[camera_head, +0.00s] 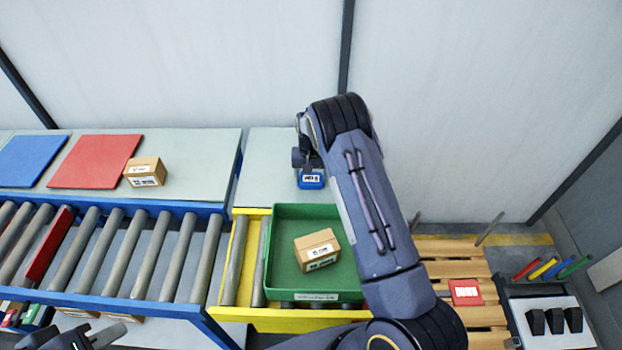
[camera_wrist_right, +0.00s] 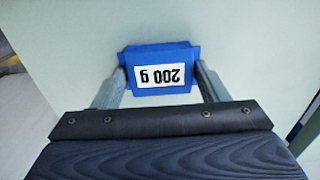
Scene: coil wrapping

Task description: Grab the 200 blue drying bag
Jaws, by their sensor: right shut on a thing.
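The blue drying bag (camera_head: 311,180) with a white label is at the right table section, behind the green tray. In the right wrist view the bag (camera_wrist_right: 160,57) shows "200 g" upside down. My right gripper (camera_wrist_right: 160,80) has one finger against each side of the bag and is shut on it. In the head view my right gripper (camera_head: 308,165) is partly hidden by its own arm. I cannot tell whether the bag touches the table. My left gripper (camera_head: 85,338) is at the bottom left edge, only partly in view, away from the bag.
A green tray (camera_head: 350,270) holding a cardboard box (camera_head: 317,249) sits on the yellow conveyor section (camera_head: 240,220). Another box (camera_head: 145,171) stands beside a red mat (camera_head: 95,160) and a blue mat (camera_head: 30,160). A wooden pallet (camera_head: 455,268) with a red item (camera_head: 465,292) is at right.

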